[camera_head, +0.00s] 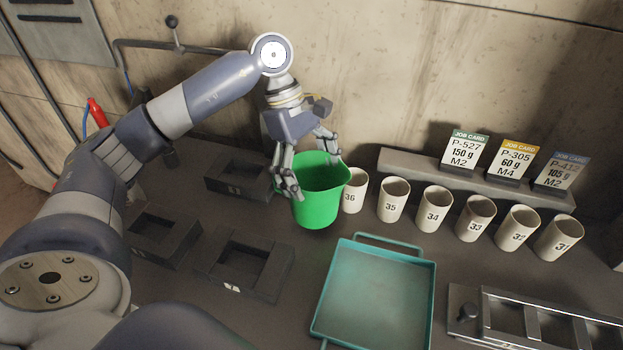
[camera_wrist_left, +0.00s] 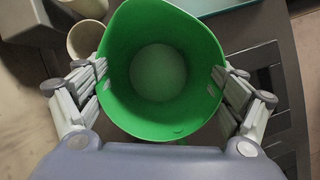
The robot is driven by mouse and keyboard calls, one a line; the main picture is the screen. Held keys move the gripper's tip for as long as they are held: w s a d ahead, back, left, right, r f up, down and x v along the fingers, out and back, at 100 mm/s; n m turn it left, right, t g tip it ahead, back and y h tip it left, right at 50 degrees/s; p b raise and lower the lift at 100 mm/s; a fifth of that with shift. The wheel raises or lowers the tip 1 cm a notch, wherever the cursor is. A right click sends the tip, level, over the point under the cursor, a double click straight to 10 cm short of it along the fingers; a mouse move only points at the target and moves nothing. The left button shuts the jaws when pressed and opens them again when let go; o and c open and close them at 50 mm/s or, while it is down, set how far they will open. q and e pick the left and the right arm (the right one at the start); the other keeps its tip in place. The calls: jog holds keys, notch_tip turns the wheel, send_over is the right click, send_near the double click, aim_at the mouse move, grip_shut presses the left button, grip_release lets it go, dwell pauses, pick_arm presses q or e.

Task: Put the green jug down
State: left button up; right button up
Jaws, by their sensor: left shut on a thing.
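The green jug (camera_head: 318,198) is upright in the head view, between the dark blocks on the left and the numbered cups. My left gripper (camera_head: 310,165) is shut on the jug from above, with fingers at both sides of its upper wall. In the left wrist view the jug (camera_wrist_left: 160,105) shows its open top and an empty-looking inside, between the finger pads of my left gripper (camera_wrist_left: 160,80). I cannot tell whether its base touches the bench. My right gripper is not in view.
A teal tray (camera_head: 432,300) lies in front and to the right of the jug. Cup 36 (camera_head: 354,195) stands close beside it, with several more cups in a row. Dark blocks with recesses (camera_head: 275,270) stand left. Job cards (camera_head: 464,150) stand on a ledge behind.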

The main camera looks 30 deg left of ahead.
aim_at(311, 186)
pick_arm(q)
jog(key=shift+w+a, duration=0.15)
jog(key=shift+a, duration=0.05)
notch_tip(311, 186, down, 3)
jog(key=shift+r+p, duration=0.1)
jog(key=shift+p, duration=0.45)
jog(key=shift+f, duration=0.4)
jog(key=shift+f+b, duration=0.2)
jog(key=shift+b, duration=0.1)
jog(key=o, duration=1.4)
jog(key=shift+r, duration=0.15)
